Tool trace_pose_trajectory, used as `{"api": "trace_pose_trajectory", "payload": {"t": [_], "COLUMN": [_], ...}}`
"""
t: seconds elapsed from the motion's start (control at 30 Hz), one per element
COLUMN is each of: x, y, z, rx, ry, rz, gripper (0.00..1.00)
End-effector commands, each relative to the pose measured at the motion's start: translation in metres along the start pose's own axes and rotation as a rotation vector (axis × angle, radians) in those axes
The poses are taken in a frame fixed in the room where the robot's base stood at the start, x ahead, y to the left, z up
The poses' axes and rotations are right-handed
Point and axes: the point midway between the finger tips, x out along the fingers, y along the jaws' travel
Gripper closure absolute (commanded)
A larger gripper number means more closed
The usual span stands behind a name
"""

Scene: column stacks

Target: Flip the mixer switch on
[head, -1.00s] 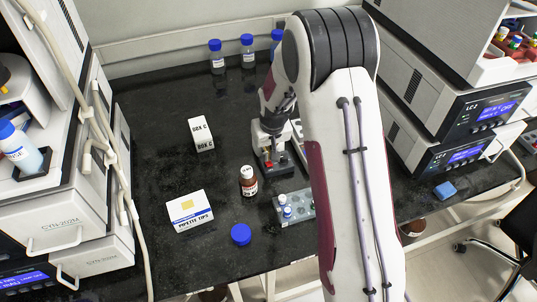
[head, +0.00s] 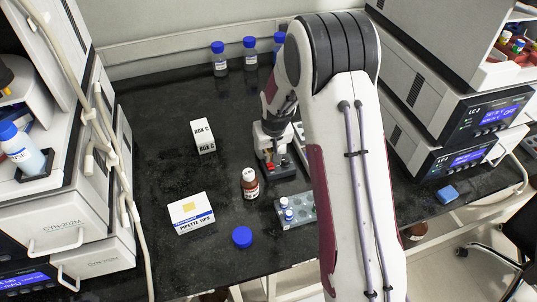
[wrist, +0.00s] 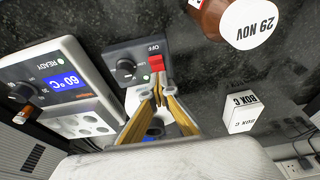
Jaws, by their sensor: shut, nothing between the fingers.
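The mixer is a small dark-fronted unit (wrist: 125,66) in the wrist view, with a black knob, an "OFF" label and a red switch (wrist: 156,63). In the head view the mixer (head: 284,172) stands mid-bench, partly behind my arm, and its red switch (head: 270,167) shows small. My gripper (wrist: 158,88) is shut and empty, its fingertips right at the red switch in the wrist view. I cannot tell whether they touch it. The fingers hide part of the mixer. In the head view my arm covers most of the gripper.
A heater unit reading 60 °C (wrist: 65,85) stands beside the mixer. A brown bottle (head: 250,185), a Box C carton (head: 203,136), a pipette tips box (head: 190,213), a blue cap (head: 242,237) and a tube rack (head: 296,211) are near. The bench's left middle is clear.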

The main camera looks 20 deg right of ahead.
Motion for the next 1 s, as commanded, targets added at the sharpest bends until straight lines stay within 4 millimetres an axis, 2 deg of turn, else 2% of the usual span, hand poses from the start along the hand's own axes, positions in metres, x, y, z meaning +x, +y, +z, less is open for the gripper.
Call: {"api": "trace_pose_trajectory", "payload": {"t": [0.03,0.3,0.73,1.0], "x": [0.006,0.006,0.002,-0.019], "y": [-0.001,0.000,0.000,0.000], "z": [0.019,0.022,0.020,0.002], "rx": [0.000,0.000,0.000,0.000], "ry": [-0.043,-0.042,-0.039,-0.017], "rz": [-0.003,-0.003,-0.002,-0.001], "gripper": [1.00,1.00,1.00,1.00]}}
